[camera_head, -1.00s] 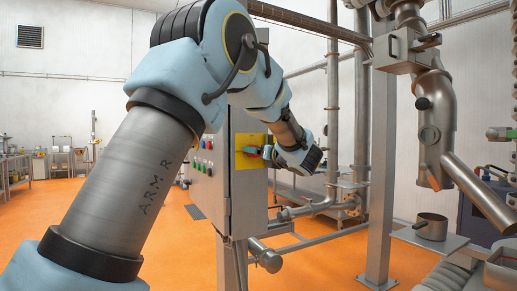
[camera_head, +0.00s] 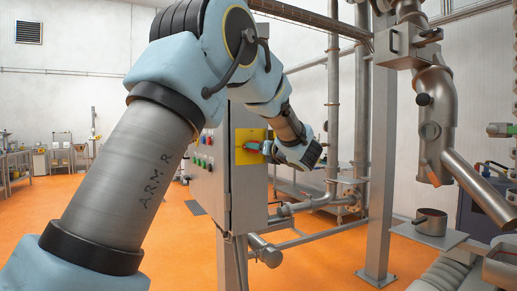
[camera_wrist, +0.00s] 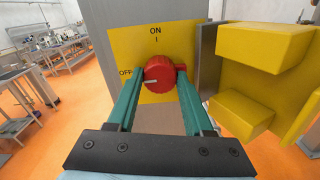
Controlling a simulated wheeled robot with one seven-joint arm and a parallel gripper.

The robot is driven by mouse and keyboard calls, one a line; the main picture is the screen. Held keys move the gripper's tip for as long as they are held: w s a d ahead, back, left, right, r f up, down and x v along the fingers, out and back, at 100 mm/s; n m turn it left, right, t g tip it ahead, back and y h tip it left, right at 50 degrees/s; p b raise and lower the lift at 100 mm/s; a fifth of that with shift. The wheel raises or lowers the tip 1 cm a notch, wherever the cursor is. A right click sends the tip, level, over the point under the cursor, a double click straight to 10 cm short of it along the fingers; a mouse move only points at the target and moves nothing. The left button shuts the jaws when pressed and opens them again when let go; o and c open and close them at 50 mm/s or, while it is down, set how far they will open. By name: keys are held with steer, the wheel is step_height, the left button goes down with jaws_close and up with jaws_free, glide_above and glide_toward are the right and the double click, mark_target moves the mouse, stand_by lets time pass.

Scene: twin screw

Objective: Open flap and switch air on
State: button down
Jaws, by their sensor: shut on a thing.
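The red rotary switch (camera_wrist: 164,73) sits on a yellow plate (camera_wrist: 155,42) marked ON at the top and OFF at the left. Its white mark points to the lower left, near the OFF side. The yellow flap (camera_wrist: 262,70) stands swung open to the right of the plate. My gripper (camera_wrist: 161,80) has its two teal fingers closed on either side of the red switch. In the head view the yellow plate (camera_head: 245,156) is on the side of the grey cabinet, with my wrist in front of it. The switch is hard to make out there.
The grey control cabinet (camera_head: 209,180) has several buttons on its front. Pipes and a steel post (camera_head: 380,170) stand to the right, with a small pot (camera_head: 431,222) on a shelf. Orange floor is open at the left.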

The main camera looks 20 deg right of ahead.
steer(key=shift+f+b, duration=0.1)
steer(key=shift+b, duration=0.2)
steer(key=m+b, duration=0.2)
steer(key=m, duration=1.5)
steer(key=shift+d+m+b, duration=0.1)
steer(key=shift+m+b, duration=0.2)
steer(key=shift+m, duration=0.1)
stand_by(0.4)
steer(key=shift+c, duration=1.5)
jaws_free()
steer(key=shift+s, duration=0.1)
